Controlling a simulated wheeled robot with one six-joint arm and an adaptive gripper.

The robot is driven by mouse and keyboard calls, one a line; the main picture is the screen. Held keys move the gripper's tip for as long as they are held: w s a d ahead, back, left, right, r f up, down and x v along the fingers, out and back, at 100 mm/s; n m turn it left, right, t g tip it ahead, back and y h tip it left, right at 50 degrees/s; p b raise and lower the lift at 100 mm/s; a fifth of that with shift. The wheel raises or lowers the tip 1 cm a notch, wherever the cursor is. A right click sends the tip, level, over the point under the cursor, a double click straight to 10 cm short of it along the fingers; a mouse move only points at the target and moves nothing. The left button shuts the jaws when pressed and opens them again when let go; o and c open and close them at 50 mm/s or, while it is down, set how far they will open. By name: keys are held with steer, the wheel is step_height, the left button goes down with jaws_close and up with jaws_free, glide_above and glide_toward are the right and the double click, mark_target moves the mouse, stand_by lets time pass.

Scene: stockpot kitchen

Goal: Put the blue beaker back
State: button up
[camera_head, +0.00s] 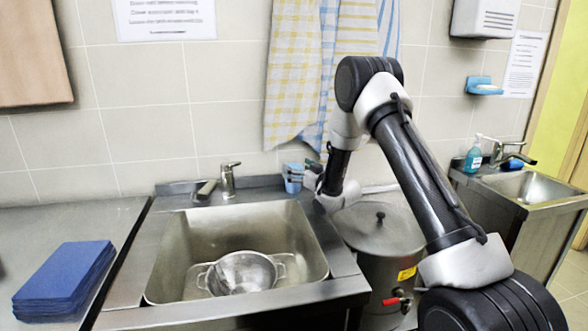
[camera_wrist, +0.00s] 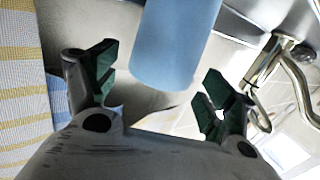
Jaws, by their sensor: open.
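The blue beaker (camera_head: 292,185) is at the back right corner of the sink unit, to the right of the tap. My gripper (camera_head: 308,177) is right beside it and overlaps it from the right in the head view. In the wrist view, the smooth light blue beaker (camera_wrist: 175,45) reaches in from the top between the two green-padded fingers of my gripper (camera_wrist: 160,90). The fingers are spread, with gaps to the beaker on both sides in the picture. Whether the beaker rests on the ledge is too small to tell.
The sink (camera_head: 190,250) holds a metal colander (camera_head: 243,272). The tap (camera_head: 228,178) stands left of the beaker. A lidded stockpot (camera_head: 375,235) stands right of the sink, below my arm. Towels (camera_head: 320,75) hang behind. Blue cloths (camera_head: 65,280) lie stacked at left.

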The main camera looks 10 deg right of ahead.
steer(key=v, duration=0.9)
steer(key=s+d+r+g+h, duration=0.2)
steer(key=s+d+r+h, duration=0.15)
steer(key=r, duration=0.55)
steer(key=s+d+r+m+g+h, duration=0.35)
steer(key=s+d+r, duration=0.25)
steer(key=s, duration=0.5)
steer(key=s+r+m+g, duration=0.1)
steer(key=s+g, duration=0.5)
steer(key=s, duration=2.5)
steer(key=shift+s+d+g+h, duration=0.25)
steer(key=shift+s+g+h, duration=0.05)
steer(key=shift+g, duration=0.05)
steer(key=shift+r+m, duration=0.1)
steer(key=shift+m, duration=0.15)
